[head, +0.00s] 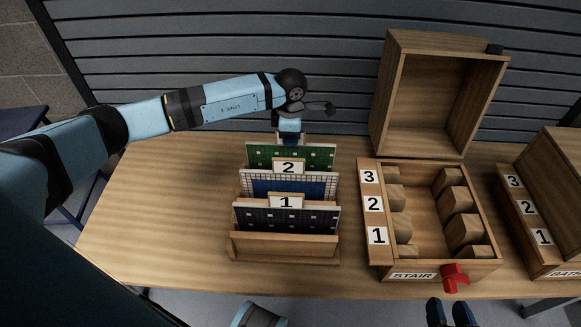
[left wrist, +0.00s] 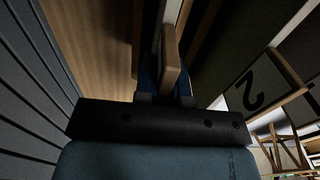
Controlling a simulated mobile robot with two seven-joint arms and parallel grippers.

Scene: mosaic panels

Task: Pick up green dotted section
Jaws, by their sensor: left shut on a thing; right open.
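The green dotted section (head: 318,157) is the rearmost panel in the wooden rack (head: 285,247), upright behind the blue-and-white panel (head: 318,187) and the dark dotted panel (head: 318,218). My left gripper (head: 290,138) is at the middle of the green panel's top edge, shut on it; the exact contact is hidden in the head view. In the left wrist view its fingers (left wrist: 167,90) close around a narrow wooden piece (left wrist: 172,62), which looks like the panel's grip. My right gripper (head: 450,312) is open and empty at the bottom edge, below the table front.
Number plates 2 (head: 289,167) and 1 (head: 286,201) stand between the panels. An open STAIR box (head: 478,270) with wooden blocks and a red latch (head: 454,277) is right of the rack. Another box (head: 560,190) is far right. The table's left side is clear.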

